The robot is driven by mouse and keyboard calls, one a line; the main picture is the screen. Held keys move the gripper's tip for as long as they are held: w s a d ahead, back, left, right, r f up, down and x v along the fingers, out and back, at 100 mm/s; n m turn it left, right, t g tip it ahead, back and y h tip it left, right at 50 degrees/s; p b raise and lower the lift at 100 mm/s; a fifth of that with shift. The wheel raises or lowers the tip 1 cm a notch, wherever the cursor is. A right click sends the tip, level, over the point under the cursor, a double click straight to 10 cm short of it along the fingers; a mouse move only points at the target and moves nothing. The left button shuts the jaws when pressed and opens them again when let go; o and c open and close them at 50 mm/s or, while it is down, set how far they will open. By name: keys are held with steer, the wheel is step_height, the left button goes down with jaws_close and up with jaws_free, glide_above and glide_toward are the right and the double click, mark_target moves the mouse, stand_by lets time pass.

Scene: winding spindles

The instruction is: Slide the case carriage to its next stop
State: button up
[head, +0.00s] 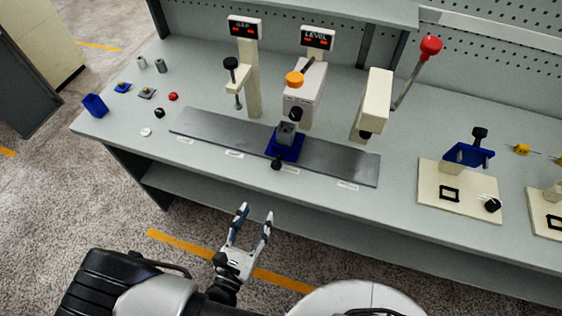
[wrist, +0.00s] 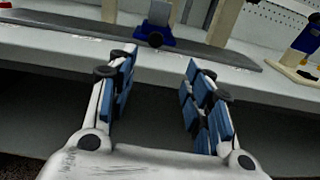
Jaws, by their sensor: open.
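The case carriage (head: 285,150) is a blue block with a grey case (head: 285,132) on it and a black knob (head: 276,165) at its front. It sits on a long grey rail plate (head: 330,163), a little right of the plate's middle, below the LEVEL station. Small white labels lie along the plate's front edge. In the wrist view the carriage (wrist: 152,36) shows beyond the fingers, with its knob (wrist: 155,40) facing me. My gripper (head: 256,213) is open and empty, in front of the bench edge and apart from the carriage. It also shows in the wrist view (wrist: 160,65).
The GAP post (head: 252,85) stands left of the LEVEL station (head: 304,92). A cream press head (head: 373,103) with a red-knobbed lever (head: 431,46) stands at right. A cream fixture board (head: 458,205) lies further right. Small parts and a blue bin (head: 95,105) are at left.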

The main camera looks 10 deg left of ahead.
steer(key=b, duration=0.3)
glide_toward(275, 168)
steer(key=shift+n+y, duration=0.3)
steer(key=w, duration=0.6)
steer(key=w+d, duration=0.1)
steer(key=w, duration=0.3)
steer(key=shift+w, duration=0.15)
steer(key=shift+c, duration=0.6)
jaws_close()
